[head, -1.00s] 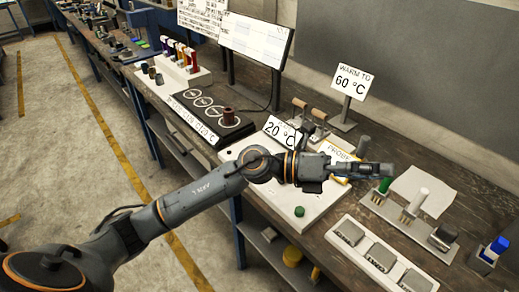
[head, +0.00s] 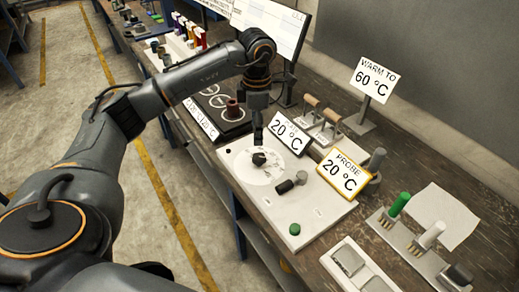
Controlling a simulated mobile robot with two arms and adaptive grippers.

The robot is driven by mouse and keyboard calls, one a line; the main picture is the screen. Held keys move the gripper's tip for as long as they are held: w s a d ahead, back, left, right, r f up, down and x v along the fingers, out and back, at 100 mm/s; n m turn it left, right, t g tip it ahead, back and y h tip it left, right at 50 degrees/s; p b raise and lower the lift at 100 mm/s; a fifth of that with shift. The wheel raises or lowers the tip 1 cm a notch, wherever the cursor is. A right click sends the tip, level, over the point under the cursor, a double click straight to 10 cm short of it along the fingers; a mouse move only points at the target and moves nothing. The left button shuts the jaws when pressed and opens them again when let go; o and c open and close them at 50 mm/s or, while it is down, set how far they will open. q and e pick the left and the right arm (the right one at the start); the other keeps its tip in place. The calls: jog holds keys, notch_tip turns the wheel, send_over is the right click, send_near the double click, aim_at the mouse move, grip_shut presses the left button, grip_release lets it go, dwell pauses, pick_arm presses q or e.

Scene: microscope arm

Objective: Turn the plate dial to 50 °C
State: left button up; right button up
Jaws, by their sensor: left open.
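The plate dial is a black knob (head: 260,158) on a pale round scale on the white plate unit (head: 318,219); the scale marks are too small to read. A black-and-white display (head: 289,134) behind it reads 20 °C. A yellow-framed probe display (head: 343,174) also reads 20 °C. My left gripper (head: 258,134) is open and points down just above and behind the knob in the picture, seemingly without touching it. Its fingers are small and dark, seen nearly edge-on. My right gripper is not in view.
A dark lever (head: 290,182) and a green button (head: 295,229) sit on the plate unit.

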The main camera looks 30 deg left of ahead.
pick_arm(q)
jog(key=p, duration=0.1)
send_over(259, 157)
notch_tip(259, 157, down, 4)
jog(key=shift+s+a+f, duration=0.1)
jog(key=shift+s, duration=0.05)
jog(key=f, duration=0.1)
jog(key=f+p, duration=0.1)
jog(key=f, duration=0.3)
jog(key=shift+w+f, duration=0.2)
jog(key=shift+w, duration=0.05)
jog(key=shift+f, duration=0.5)
jog(key=c, duration=1.1)
jog(key=shift+c, duration=0.4)
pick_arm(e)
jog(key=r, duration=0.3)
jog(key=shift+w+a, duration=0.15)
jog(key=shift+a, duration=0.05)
